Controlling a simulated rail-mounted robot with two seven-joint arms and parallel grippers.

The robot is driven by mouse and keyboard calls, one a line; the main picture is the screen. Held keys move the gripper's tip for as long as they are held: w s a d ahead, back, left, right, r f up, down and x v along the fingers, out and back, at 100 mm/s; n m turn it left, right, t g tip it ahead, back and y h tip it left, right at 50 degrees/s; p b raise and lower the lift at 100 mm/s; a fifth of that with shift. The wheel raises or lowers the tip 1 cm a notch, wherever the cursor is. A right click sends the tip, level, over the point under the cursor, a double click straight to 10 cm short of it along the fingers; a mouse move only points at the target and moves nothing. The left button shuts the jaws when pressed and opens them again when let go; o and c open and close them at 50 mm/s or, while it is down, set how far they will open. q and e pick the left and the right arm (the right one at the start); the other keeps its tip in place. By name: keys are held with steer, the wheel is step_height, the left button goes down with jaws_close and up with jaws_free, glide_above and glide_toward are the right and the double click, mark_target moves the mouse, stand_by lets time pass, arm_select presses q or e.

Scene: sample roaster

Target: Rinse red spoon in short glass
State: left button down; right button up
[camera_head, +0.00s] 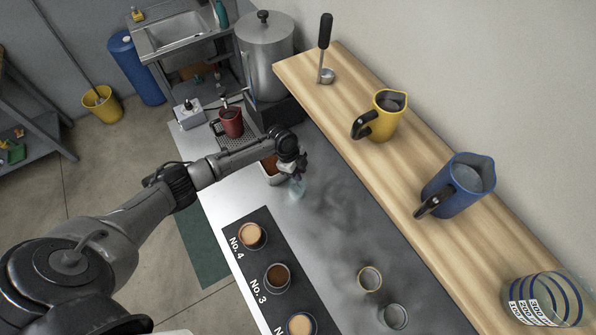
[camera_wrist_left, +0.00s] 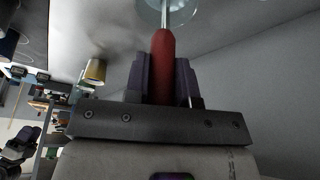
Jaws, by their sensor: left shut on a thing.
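My left gripper (camera_head: 298,172) is shut on the red spoon (camera_wrist_left: 163,65), whose red handle sits between the two fingers in the left wrist view. The spoon's thin metal shaft runs away from the fingers over a clear round glass (camera_wrist_left: 183,12) at the top of that view. In the head view a small clear glass (camera_head: 297,188) stands on the grey counter just below the gripper. The spoon is hidden by the gripper there, and I cannot tell how deep its bowl sits in the glass. My right gripper is not in view.
A white container with brown contents (camera_head: 272,178) stands close by the gripper. Cups stand on a dark numbered mat (camera_head: 258,255). Two glasses, one holding something (camera_head: 370,278) and one clear (camera_head: 393,316), stand nearer. A wooden shelf (camera_head: 345,110) holds pitchers along the right.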

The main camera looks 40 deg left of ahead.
arm_select(q)
steer(key=shift+r+p, duration=2.9)
steer(key=shift+r, duration=0.75)
step_height(320, 180, up, 4)
steer(key=p, duration=0.3)
steer(key=shift+p, duration=0.3)
